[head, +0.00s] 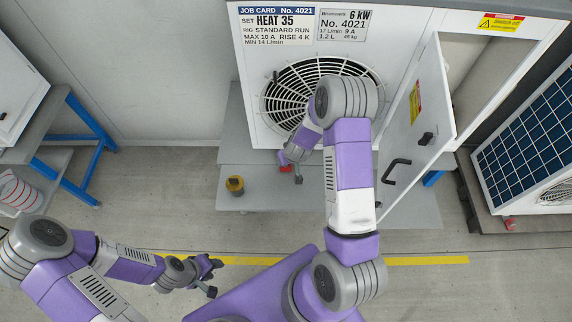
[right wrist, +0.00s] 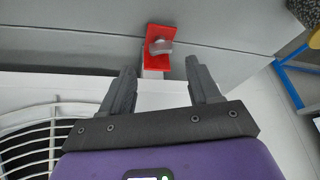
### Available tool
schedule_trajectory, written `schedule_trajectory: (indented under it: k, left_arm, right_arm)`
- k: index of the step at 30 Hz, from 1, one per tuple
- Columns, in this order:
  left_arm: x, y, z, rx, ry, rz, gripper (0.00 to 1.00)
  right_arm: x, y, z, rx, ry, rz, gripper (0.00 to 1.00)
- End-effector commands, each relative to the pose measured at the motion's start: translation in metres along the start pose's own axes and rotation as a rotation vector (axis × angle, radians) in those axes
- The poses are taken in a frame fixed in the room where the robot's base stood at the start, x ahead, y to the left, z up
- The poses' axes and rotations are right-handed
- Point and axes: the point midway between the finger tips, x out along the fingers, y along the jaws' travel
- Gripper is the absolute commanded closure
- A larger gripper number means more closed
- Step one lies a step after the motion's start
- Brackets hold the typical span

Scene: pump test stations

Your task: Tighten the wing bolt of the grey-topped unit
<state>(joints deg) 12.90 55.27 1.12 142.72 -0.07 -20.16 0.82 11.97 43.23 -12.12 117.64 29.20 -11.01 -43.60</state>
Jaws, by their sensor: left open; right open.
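My left gripper (head: 211,277) is open and empty, low over the floor.
A small yellow and dark object (head: 235,186) stands on the grey ledge left of the right gripper. An open white door (head: 415,125) with a black handle is right of my right arm. A blue-legged table (head: 45,125) stands left. A solar panel (head: 530,130) is at right.

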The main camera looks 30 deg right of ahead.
Motion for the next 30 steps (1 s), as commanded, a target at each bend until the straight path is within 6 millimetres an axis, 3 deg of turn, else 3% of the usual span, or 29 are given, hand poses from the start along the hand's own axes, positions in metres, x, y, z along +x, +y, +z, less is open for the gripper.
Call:
schedule_trajectory:
  k: [9,14,22,30]
  left_arm:
    - [0.014,-0.005,-0.001,0.0,0.001,0.0,0.57]
    - [0.016,-0.006,-0.001,0.0,0.001,0.0,0.57]
    - [0.016,-0.006,-0.001,0.0,0.001,0.0,0.57]
    - [0.016,-0.006,-0.001,0.0,0.001,0.0,0.57]
  right_arm:
    - [0.051,-0.001,0.002,0.001,-0.003,-0.001,0.38]
    - [0.061,-0.001,0.002,0.002,-0.002,-0.002,0.38]
    - [0.062,-0.001,0.002,0.001,-0.002,-0.002,0.38]
    - [0.062,-0.001,0.002,0.001,-0.003,-0.002,0.78]
